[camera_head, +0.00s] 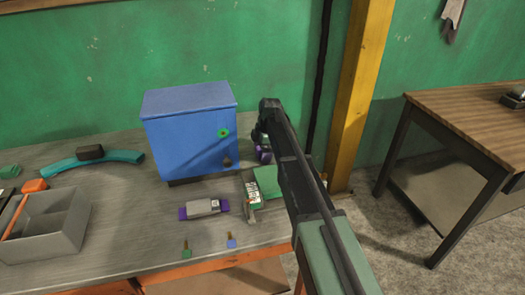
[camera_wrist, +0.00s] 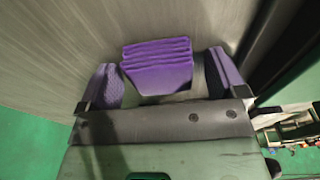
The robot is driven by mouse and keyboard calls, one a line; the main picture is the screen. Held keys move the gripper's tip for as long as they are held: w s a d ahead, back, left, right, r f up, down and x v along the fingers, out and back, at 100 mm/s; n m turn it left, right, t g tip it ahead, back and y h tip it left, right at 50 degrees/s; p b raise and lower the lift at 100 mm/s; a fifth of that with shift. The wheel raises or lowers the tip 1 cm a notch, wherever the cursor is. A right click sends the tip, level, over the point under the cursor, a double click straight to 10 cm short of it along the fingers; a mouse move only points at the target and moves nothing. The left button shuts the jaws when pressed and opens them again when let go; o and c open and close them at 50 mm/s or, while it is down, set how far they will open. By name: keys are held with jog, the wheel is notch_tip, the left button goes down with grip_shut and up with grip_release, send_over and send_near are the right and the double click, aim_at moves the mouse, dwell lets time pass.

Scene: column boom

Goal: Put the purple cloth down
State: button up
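The purple cloth (camera_wrist: 158,66) is folded into a thick stack of layers. In the wrist view it lies between the two purple-padded fingers of my gripper (camera_wrist: 165,80). In the head view my gripper (camera_head: 262,146) points down just right of the blue cabinet, low over the back of the workbench. A small bit of purple shows there; I cannot tell whether it is cloth or finger pad. My arm hides part of that spot.
The blue cabinet (camera_head: 192,132) stands close left of my gripper on the workbench (camera_head: 128,225). A green and white item (camera_head: 262,184) lies just in front.

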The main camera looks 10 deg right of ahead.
notch_tip(320, 180, up, 12)
jog(key=d+r+p, duration=0.1)
jog(key=d+p, duration=0.1)
jog(key=p, duration=1.1)
jog(key=s+a+f+m+h, duration=0.1)
jog(key=s+a+m, duration=0.1)
jog(key=s+m, duration=1.6)
jog(key=s, duration=1.4)
jog(key=shift+s+m+h+b, duration=0.25)
jog(key=shift+m+h+b, duration=0.15)
jog(key=shift+c, duration=1.2)
jog(key=shift+w+f, duration=0.1)
